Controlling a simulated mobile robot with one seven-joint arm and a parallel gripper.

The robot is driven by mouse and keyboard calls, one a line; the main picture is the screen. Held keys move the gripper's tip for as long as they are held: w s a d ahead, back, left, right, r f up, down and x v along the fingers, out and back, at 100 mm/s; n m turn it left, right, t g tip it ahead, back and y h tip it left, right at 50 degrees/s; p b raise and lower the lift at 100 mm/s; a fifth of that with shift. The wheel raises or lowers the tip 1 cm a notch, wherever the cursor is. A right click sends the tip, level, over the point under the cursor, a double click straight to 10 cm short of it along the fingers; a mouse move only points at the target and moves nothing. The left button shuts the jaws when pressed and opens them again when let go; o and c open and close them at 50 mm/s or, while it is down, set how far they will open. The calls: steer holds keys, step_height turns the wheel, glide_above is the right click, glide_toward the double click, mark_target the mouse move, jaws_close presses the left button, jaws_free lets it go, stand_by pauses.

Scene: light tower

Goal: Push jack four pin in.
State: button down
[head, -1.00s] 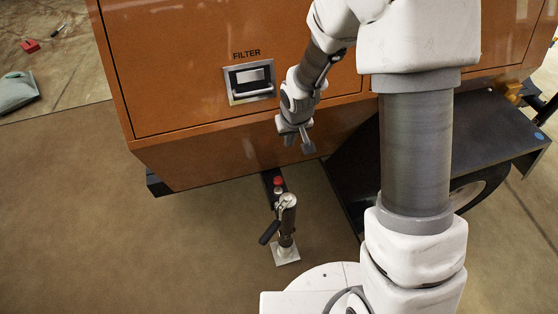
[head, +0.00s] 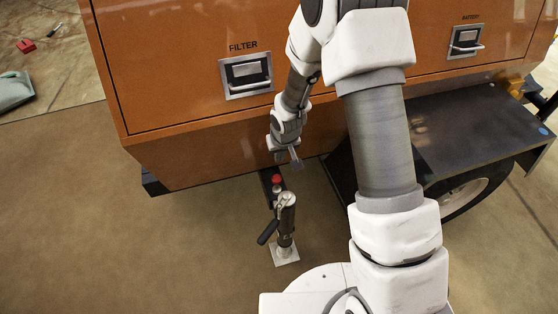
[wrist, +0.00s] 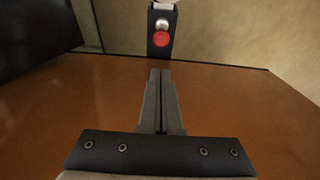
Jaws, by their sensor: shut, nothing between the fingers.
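The jack (head: 286,222) stands upright on its square foot plate (head: 285,255) below the orange tower body, with a dark crank handle (head: 268,232) at its side. Its pin has a red knob (head: 277,180) on the dark bracket arm under the body's lower edge. In the wrist view the red knob (wrist: 160,40) shows near the top, with a round metal piece just beyond it. My gripper (head: 292,160) is shut and empty, a little above the red knob in the head view and apart from it. In the wrist view its closed fingers (wrist: 161,75) point toward the knob.
The orange body (head: 200,120) with the FILTER latch (head: 246,75) and BATTERY latch (head: 466,41) is close behind my gripper. A black fender (head: 450,140) over a wheel (head: 465,195) lies to the right. The floor left of the jack is clear.

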steer(key=b, duration=0.3)
glide_toward(277, 178)
steer(key=x, duration=0.2)
steer(key=w+x, duration=0.1)
steer(key=x, duration=0.2)
steer(key=shift+w+a, duration=0.1)
steer(key=shift+a, duration=0.05)
steer(key=shift+f+b, duration=0.35)
steer(key=shift+f, duration=0.4)
step_height(277, 178, down, 3)
steer(key=shift+b, duration=1.15)
step_height(277, 178, up, 5)
steer(key=p, duration=0.3)
steer(key=shift+w+r, duration=0.1)
steer(key=p+v, duration=0.3)
steer(key=v, duration=0.6)
steer(key=shift+s, duration=0.2)
steer(key=shift+r, duration=0.15)
